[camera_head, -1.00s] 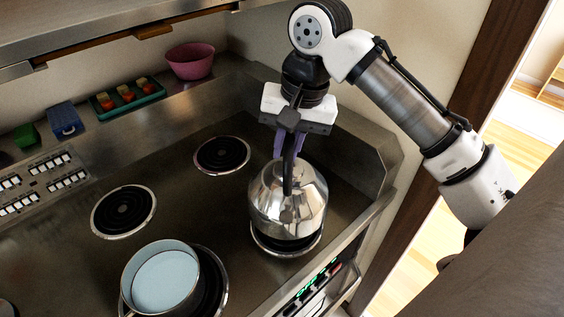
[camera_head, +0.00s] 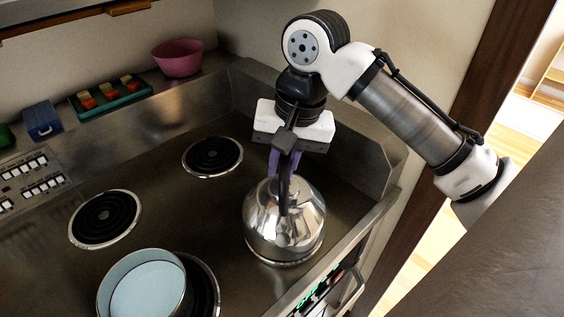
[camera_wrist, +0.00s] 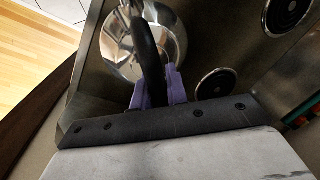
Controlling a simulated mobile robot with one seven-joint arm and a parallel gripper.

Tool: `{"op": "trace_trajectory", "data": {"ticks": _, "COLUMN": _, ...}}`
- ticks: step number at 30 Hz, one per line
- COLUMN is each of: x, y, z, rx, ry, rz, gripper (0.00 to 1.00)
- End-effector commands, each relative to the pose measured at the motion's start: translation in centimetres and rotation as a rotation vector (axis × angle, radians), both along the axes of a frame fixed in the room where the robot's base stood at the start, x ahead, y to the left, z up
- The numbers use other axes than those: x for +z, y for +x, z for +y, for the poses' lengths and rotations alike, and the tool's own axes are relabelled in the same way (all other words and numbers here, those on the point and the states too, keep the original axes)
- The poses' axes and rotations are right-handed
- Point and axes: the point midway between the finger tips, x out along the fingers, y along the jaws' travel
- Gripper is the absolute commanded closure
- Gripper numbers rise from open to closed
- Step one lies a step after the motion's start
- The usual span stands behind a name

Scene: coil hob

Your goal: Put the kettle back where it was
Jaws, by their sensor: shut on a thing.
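The shiny metal kettle (camera_head: 300,222) is upright over the front right coil burner (camera_head: 286,263), whose rim shows just below it. The kettle hides most of that burner, and I cannot tell whether its base touches the coil. My gripper (camera_head: 284,163) is above the kettle, with its purple fingers shut on the black handle. In the wrist view, the fingers (camera_wrist: 157,92) grip the handle from both sides, and the kettle body (camera_wrist: 177,45) shows behind it.
A pot (camera_head: 147,287) with light blue inside is on the front left burner. Two bare burners (camera_head: 212,156) (camera_head: 105,218) lie behind. The back ledge holds a pink bowl (camera_head: 178,58), a green tray (camera_head: 112,97) and a blue box (camera_head: 42,121). A raised metal side wall (camera_head: 345,150) is at right.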

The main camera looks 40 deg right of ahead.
Motion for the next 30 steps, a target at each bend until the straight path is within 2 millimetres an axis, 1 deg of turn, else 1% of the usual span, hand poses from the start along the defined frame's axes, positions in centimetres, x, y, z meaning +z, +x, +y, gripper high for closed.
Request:
{"op": "trace_trajectory", "data": {"ticks": 2, "x": -0.2, "y": 0.0, "z": 0.0, "rx": 0.001, "ry": 0.0, "rz": -0.002, "gripper": 1.0}}
{"op": "trace_trajectory", "data": {"ticks": 3, "x": -0.3, "y": 0.0, "z": 0.0, "rx": 0.001, "ry": 0.0, "rz": 0.0, "gripper": 0.84}}
{"op": "trace_trajectory", "data": {"ticks": 8, "x": -0.2, "y": 0.0, "z": 0.0, "rx": 0.0, "ry": 0.0, "rz": 0.0, "gripper": 0.63}}
{"op": "trace_trajectory", "data": {"ticks": 16, "x": -0.2, "y": 0.0, "z": 0.0, "rx": 0.0, "ry": 0.0, "rz": 0.0, "gripper": 0.63}}
{"op": "trace_trajectory", "data": {"ticks": 20, "x": 0.5, "y": 0.0, "z": -0.1, "rx": 0.0, "ry": -0.001, "rz": -0.001, "gripper": 0.63}}
{"op": "trace_trajectory", "data": {"ticks": 23, "x": 1.9, "y": -0.2, "z": -0.3, "rx": 0.0, "ry": -0.001, "rz": -0.002, "gripper": 0.63}}
{"op": "trace_trajectory", "data": {"ticks": 30, "x": 7.3, "y": -0.8, "z": -1.1, "rx": 0.002, "ry": -0.001, "rz": -0.002, "gripper": 0.63}}
